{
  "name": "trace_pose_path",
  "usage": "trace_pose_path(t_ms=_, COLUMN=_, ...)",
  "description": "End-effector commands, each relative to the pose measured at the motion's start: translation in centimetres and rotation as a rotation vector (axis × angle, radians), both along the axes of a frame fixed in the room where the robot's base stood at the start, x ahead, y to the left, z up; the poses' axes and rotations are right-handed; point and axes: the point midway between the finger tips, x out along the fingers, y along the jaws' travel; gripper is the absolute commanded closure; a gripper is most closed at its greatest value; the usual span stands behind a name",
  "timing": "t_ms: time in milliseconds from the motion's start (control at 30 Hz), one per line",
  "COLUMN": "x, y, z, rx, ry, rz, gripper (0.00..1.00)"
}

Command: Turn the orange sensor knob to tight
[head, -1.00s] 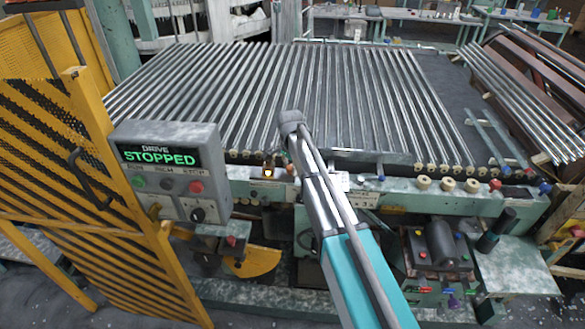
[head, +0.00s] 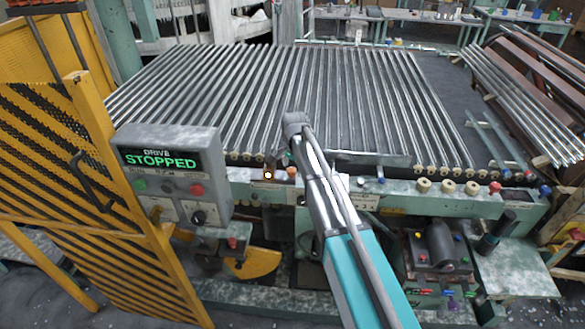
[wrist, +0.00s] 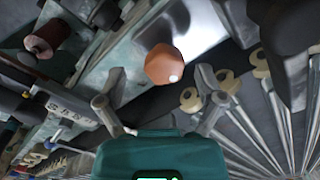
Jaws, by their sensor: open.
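The orange sensor knob (wrist: 164,63) is a rounded, faceted cap in the upper middle of the wrist view, with a small bright spot on its lower right. My gripper (wrist: 160,101) is open and empty, its two grey fingers spread wide. The knob shows between and beyond the fingertips, apart from both. In the head view a small orange knob (head: 291,171) sits on the machine's front rail, beside my arm. My gripper's fingers are hidden behind my arm there. No mark showing the knob's setting can be read.
A grey control box (head: 172,172) reading "DRIVE STOPPED" stands at left beside a yellow guard (head: 70,190). A lit lamp (head: 268,174) sits just left of the knob.

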Motion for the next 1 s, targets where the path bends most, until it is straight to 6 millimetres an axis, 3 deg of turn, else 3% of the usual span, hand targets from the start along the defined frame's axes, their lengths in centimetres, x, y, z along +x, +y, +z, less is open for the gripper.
trace_pose_path(t_ms=1000, x=-2.9, y=-3.2, z=10.0, rx=0.06, ry=-0.331, rz=1.239, gripper=0.13)
